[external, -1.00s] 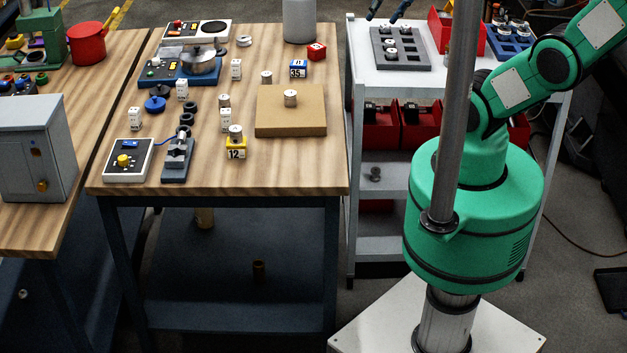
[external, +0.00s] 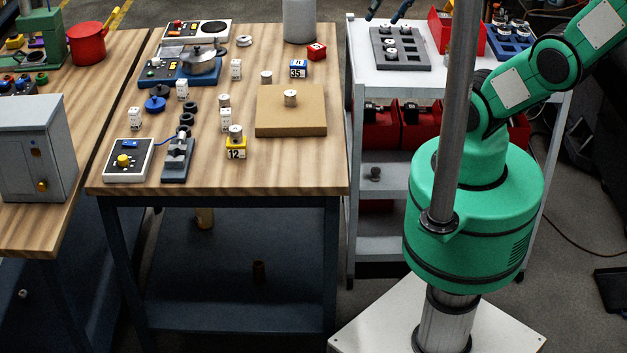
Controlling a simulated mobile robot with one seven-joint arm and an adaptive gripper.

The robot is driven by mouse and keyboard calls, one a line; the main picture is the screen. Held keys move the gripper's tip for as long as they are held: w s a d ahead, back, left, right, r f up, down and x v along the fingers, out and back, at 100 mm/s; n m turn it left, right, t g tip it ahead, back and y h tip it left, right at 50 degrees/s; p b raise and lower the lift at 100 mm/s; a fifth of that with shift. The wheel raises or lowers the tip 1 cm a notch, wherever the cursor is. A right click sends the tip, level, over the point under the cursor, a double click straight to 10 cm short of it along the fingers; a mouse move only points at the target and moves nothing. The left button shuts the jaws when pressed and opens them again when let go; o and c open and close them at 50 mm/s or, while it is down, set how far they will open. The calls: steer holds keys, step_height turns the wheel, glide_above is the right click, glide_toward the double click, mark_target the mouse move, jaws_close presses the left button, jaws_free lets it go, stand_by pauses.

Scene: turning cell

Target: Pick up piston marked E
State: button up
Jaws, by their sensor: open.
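Several small silver pistons show, and their letters are too small to read, so I cannot tell which is E. One piston (external: 290,98) stands on a brown board (external: 305,124). Another piston (external: 236,132) is on the yellow block marked 12 (external: 236,149). Several metal parts sit in a grey tray (external: 416,62) on the cart. My gripper (external: 387,14) shows only its dark fingertips at the top edge, apart and empty above the cart, behind the tray.
White marked blocks (external: 182,89), a blue block marked 35 (external: 298,70), a small vise (external: 178,160) and a control box (external: 128,160) stand on the wooden table (external: 280,165). A grey cylinder (external: 299,20) rises at its back. Red bins (external: 418,128) fill the cart's middle shelf.

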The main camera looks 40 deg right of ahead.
steer(key=m+g+b, duration=0.3)
steer(key=m+g, duration=0.1)
steer(key=g, duration=0.2)
glide_above(219, 92)
step_height(219, 92, down, 26)
steer(key=shift+a+r, duration=0.1)
steer(key=shift+r, duration=0.1)
steer(key=shift+f+b, duration=0.5)
steer(key=shift+f, duration=3.8)
